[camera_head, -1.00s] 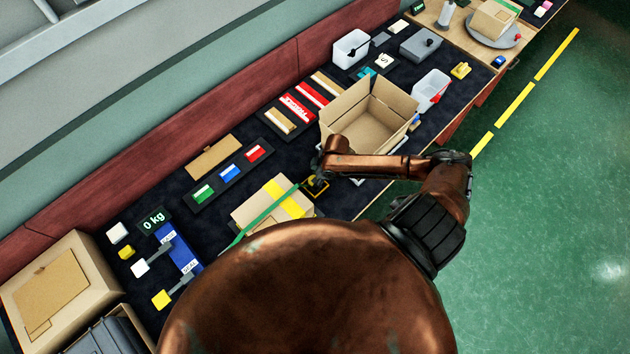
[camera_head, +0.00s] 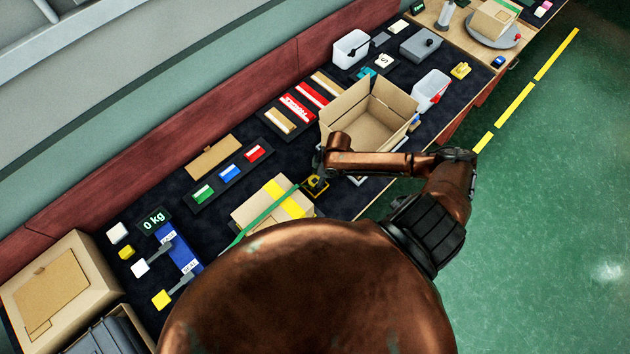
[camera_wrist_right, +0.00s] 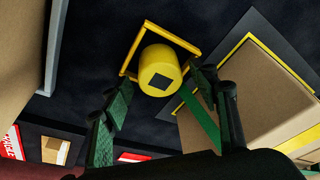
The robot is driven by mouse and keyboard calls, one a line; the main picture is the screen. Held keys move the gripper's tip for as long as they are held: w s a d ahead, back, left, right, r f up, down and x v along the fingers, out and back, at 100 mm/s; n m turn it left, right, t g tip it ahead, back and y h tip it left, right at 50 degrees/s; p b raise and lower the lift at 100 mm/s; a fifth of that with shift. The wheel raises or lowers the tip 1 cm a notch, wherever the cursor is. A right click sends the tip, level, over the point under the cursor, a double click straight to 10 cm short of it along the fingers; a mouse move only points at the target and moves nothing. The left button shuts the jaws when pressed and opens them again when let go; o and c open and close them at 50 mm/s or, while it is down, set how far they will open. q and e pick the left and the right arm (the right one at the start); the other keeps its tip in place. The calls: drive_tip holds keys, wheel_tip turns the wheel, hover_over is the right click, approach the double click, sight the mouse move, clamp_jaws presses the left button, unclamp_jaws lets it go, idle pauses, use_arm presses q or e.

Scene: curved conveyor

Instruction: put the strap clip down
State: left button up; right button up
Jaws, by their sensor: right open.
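The strap clip, a yellow rounded piece with a dark square on its end (camera_wrist_right: 159,72), stands within a yellow square outline (camera_wrist_right: 127,57) on the dark bench top. It also shows as a small yellow patch in the head view (camera_head: 317,185). My right gripper (camera_wrist_right: 160,98) is open, its fingers apart on either side below the clip in the wrist view, with nothing held. In the head view the right gripper (camera_head: 315,170) is just above the clip, partly hidden by its own wrist. My left gripper is not in view.
A closed carton (camera_head: 250,207) with a green strap (camera_head: 262,217) lies left of the clip. An open carton (camera_head: 350,133) stands close behind the right gripper. Coloured blocks in a tray (camera_head: 208,203) and a blue seal holder (camera_head: 178,250) are further left.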

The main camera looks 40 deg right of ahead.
drive_tip(key=v, duration=1)
drive_tip(key=shift+r, duration=0.25)
